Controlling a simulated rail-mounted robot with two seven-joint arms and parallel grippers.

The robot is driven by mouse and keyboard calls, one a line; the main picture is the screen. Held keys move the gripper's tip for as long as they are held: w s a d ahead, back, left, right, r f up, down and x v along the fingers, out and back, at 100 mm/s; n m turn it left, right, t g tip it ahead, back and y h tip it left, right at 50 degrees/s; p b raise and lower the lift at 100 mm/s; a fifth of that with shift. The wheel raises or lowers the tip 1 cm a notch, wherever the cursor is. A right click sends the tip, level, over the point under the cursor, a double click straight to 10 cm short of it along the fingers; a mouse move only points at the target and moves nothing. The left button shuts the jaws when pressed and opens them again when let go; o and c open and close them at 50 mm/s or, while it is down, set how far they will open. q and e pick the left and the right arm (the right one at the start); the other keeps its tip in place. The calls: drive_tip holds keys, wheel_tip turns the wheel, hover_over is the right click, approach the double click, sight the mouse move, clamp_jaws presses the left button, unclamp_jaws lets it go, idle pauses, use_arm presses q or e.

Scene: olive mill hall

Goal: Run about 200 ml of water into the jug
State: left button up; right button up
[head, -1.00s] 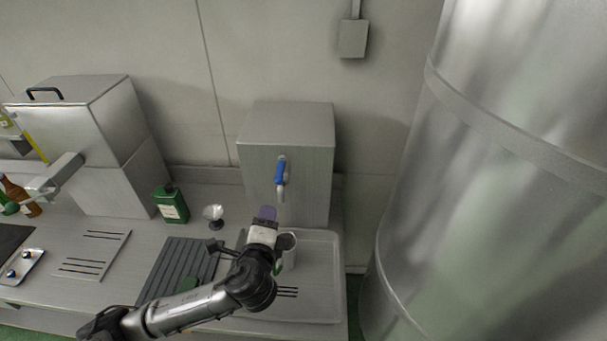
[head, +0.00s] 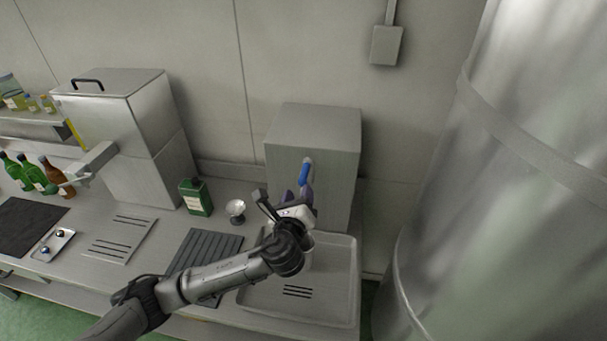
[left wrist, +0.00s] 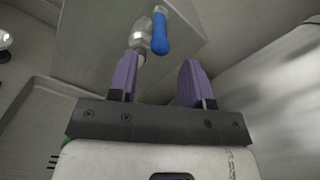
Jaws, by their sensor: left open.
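The grey steel water box (head: 315,138) stands against the wall, with a tap whose blue lever (head: 306,173) is on its front. My left gripper (head: 298,194) is open just below the lever, its purple fingers raised towards the tap. In the left wrist view the blue lever (left wrist: 160,34) shows beyond the gap between the two fingertips (left wrist: 157,72), and nothing is held. A pale grey vessel, apparently the jug (head: 307,252), stands on the tray under the tap, mostly hidden behind my left gripper and wrist. Its water level cannot be seen.
The shallow tray (head: 340,305) lies below the tap. A ribbed dark mat (head: 205,250), a green tin (head: 195,197) and a small glass cup (head: 236,208) are left of it. A large steel tank (head: 510,200) closes off the right side.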

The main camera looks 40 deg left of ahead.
sight(302, 181)
use_arm(q)
drive_tip(key=p+x, duration=0.1)
drive_tip(key=x, duration=0.6)
drive_tip(key=shift+w+a+f, duration=0.1)
drive_tip(key=shift+w, duration=0.1)
drive_tip(key=shift+c, duration=0.4)
clamp_jaws()
